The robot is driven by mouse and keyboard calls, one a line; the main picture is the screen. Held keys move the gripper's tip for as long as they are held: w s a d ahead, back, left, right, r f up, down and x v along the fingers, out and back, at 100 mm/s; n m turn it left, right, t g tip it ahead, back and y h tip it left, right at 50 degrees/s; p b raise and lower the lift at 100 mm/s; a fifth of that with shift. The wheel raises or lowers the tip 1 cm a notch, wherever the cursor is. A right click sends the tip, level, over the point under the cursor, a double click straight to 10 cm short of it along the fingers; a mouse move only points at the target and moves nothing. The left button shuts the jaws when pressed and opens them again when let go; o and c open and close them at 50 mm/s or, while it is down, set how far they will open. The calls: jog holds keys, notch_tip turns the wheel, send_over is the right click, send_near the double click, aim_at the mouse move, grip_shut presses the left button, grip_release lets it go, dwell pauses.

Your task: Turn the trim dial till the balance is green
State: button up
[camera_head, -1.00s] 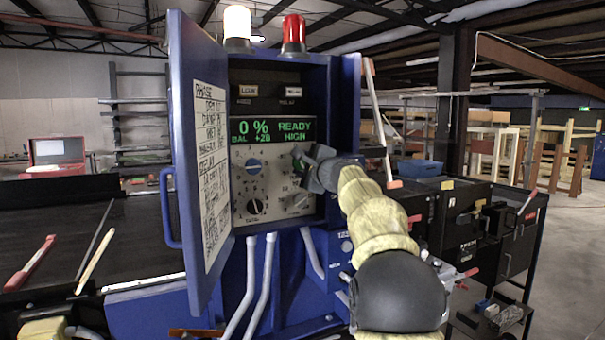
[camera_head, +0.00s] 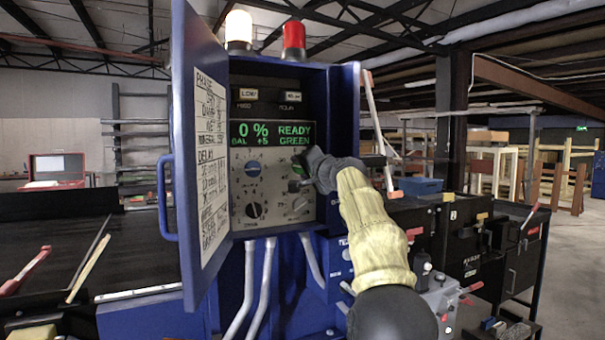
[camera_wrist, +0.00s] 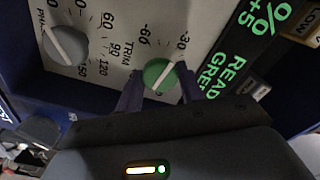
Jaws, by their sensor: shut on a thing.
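The trim dial (camera_wrist: 160,74) is a green knob with a white pointer line, on the light panel beside the word TRIM in the wrist view. My gripper (camera_wrist: 160,95) has one finger on each side of it and is shut on it. In the head view my gripper (camera_head: 308,165) reaches into the open blue cabinet (camera_head: 345,130) and hides most of the dial. The display (camera_head: 271,133) reads 0 %, BAL +5, READY, GREEN in green letters.
The phase knob (camera_wrist: 66,46) is grey and sits beside the trim dial. The cabinet door (camera_head: 196,150) stands open at left. A white lamp (camera_head: 239,28) and red lamp (camera_head: 293,38) are on top.

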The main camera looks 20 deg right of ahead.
jog(key=shift+f+n, duration=0.2)
jog(key=shift+n, duration=0.5)
jog(key=o, duration=1)
jog(key=shift+r, duration=0.1)
jog(key=shift+s+b, duration=0.1)
jog(key=shift+b, duration=0.2)
jog(key=s+b, duration=0.3)
jog(key=s, duration=0.2)
jog(key=s+b, duration=0.3)
jog(key=s, duration=0.3)
jog(key=s+b, duration=0.3)
jog(key=s, duration=0.3)
jog(key=shift+d, duration=0.3)
